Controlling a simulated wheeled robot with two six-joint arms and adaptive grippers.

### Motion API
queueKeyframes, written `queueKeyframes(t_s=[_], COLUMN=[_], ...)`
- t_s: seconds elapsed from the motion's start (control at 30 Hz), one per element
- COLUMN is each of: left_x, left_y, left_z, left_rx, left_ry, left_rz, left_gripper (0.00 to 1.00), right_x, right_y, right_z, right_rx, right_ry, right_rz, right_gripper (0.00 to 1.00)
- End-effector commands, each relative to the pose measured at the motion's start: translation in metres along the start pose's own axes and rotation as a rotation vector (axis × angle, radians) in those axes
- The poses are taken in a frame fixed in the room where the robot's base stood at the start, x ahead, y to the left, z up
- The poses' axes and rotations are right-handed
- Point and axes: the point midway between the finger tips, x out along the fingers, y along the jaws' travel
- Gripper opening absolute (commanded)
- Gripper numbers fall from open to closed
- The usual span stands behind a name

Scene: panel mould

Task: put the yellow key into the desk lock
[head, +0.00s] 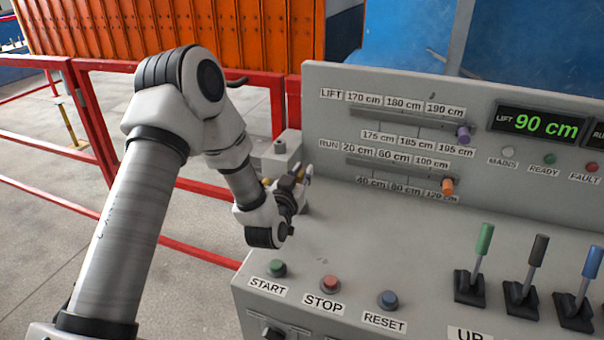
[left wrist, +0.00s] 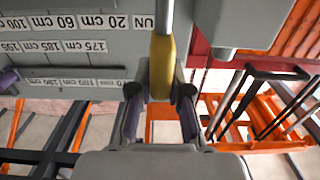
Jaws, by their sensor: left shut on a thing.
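The yellow key (left wrist: 162,68) stands between the two fingers of my left gripper (left wrist: 160,92) in the left wrist view. Its grey shaft points to the top of that picture. In the head view my left gripper (head: 291,188) is at the left end of the control desk, in front of the upright panel and beside a small grey box. The gripper is shut on the key; the key is mostly hidden there. A dark fitting (head: 272,332) on the desk front is cut by the frame edge; I cannot tell whether it is the lock. My right gripper is not in view.
The grey panel (head: 330,75) carries purple (head: 463,134) and orange (head: 447,187) sliders. The small grey box (head: 281,146) stands at its left end. START, STOP and RESET buttons (head: 330,284) and several levers (head: 482,246) rise from the desk top. Red rails (head: 100,155) stand behind my arm.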

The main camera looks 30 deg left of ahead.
Motion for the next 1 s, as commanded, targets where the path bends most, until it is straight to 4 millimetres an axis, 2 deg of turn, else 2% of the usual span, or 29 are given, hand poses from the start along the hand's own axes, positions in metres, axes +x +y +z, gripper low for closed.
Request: queueKeyframes(t_s=[0.63, 0.67, 0.73, 1.0], left_x=[0.000, 0.000, 0.000, 0.000], left_y=[0.000, 0.000, 0.000, 0.000], left_z=[0.015, 0.015, 0.014, 0.014], left_rx=[0.000, 0.000, 0.000, 0.000], left_ry=[0.001, 0.001, 0.001, 0.000], left_rz=[0.000, 0.000, 0.000, 0.000], left_gripper=[0.00, 0.21, 0.46, 0.47], right_x=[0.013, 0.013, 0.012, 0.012], right_y=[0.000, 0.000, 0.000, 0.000], right_z=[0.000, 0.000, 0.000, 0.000], right_rx=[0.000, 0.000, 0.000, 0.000], right_ry=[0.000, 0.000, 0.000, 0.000], right_rz=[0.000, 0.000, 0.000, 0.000], right_gripper=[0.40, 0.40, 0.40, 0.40])
